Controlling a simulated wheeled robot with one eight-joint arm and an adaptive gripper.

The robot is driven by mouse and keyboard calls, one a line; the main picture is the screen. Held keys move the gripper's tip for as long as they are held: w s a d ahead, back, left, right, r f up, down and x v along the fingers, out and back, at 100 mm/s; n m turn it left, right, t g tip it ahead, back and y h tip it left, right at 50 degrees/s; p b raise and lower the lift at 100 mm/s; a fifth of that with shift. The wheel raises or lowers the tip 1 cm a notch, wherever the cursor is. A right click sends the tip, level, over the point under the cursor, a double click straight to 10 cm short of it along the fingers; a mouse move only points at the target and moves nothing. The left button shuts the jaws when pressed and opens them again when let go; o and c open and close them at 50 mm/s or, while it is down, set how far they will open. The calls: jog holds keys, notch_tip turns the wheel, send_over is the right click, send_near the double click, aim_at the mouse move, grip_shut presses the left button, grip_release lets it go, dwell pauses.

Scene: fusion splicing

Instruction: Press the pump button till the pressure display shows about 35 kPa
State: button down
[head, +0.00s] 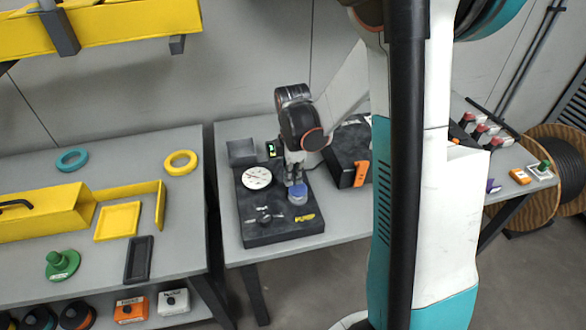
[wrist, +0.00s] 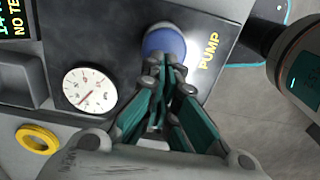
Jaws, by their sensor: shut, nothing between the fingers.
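The blue round pump button (head: 298,192) stands on the black panel (head: 285,232), beside a yellow label; the wrist view shows the button (wrist: 164,40) with the label PUMP (wrist: 209,51). My gripper (head: 294,180) points down over the button. In the wrist view its fingertips (wrist: 164,68) are together and empty, overlapping the button's near edge; I cannot tell whether they touch it. A round white dial gauge (head: 257,177) sits left of the gripper; its red needle shows in the wrist view (wrist: 89,90). A lit display (head: 272,149) is partly cut off in the wrist view, showing "14" and "NO TE".
A black knob or valve (head: 264,216) sits on the panel's near part. A dark box with an orange part (head: 361,174) stands close right of the panel. The left table (head: 185,240) holds a yellow fixture and rings.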

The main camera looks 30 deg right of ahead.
aim_at(293, 188)
jog(key=shift+f, duration=0.9)
jog(key=shift+f+b, duration=1.25)
jog(key=shift+f, duration=0.2)
jog(key=shift+r, duration=0.2)
jog(key=shift+r+p, duration=0.3)
jog(key=shift+p, duration=0.05)
notch_tip(293, 188, up, 13)
jog(key=p, duration=0.5)
jog(key=shift+r, duration=0.1)
